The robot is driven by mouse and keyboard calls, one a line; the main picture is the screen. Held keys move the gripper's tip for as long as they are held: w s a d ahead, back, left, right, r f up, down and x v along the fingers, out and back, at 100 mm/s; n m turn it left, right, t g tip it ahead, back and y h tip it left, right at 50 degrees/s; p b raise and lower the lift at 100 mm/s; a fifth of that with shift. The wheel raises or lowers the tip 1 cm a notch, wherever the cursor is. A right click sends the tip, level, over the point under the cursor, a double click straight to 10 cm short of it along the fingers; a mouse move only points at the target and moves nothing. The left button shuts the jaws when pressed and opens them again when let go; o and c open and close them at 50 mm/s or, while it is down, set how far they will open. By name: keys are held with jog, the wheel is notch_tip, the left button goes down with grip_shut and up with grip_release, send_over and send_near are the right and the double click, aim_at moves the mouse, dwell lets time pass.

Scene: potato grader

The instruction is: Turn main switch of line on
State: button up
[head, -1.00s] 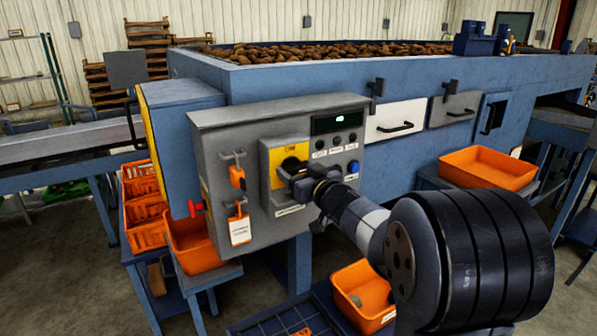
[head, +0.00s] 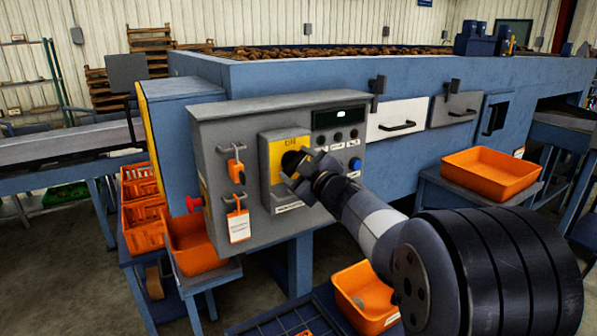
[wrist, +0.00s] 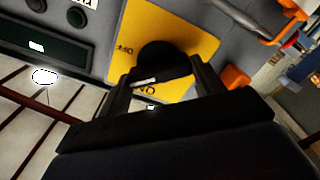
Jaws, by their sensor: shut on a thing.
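The main switch is a black rotary knob (head: 292,160) on a yellow plate (head: 277,151) marked ON at the top, on the front of a grey control box (head: 220,120). In the wrist view the knob (wrist: 165,60) sits between the two fingers, against its yellow plate (wrist: 190,32). My gripper (head: 296,172) is shut on the knob, its jaws tilted. The jaws hide part of the knob in the head view, so its exact pointing is hard to read.
An orange padlock (head: 236,170) and a white tag (head: 239,227) hang left of the switch. A red knob (head: 194,204) is on the box's left side. A dark display (head: 338,116), small buttons and a blue button (head: 355,164) are to the right. Orange bins (head: 490,172) stand around.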

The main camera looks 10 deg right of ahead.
jog(key=shift+f+n+b, duration=0.15)
jog(key=shift+n+b, duration=1)
jog(key=shift+n, duration=1.3)
jog(key=shift+f+n+b, duration=0.1)
jog(key=shift+n+b, duration=1)
jog(key=shift+n, duration=1.35)
jog(key=o, duration=1)
jog(key=shift+s+r, duration=0.1)
jog(key=v, duration=1)
jog(key=shift+s, duration=0.3)
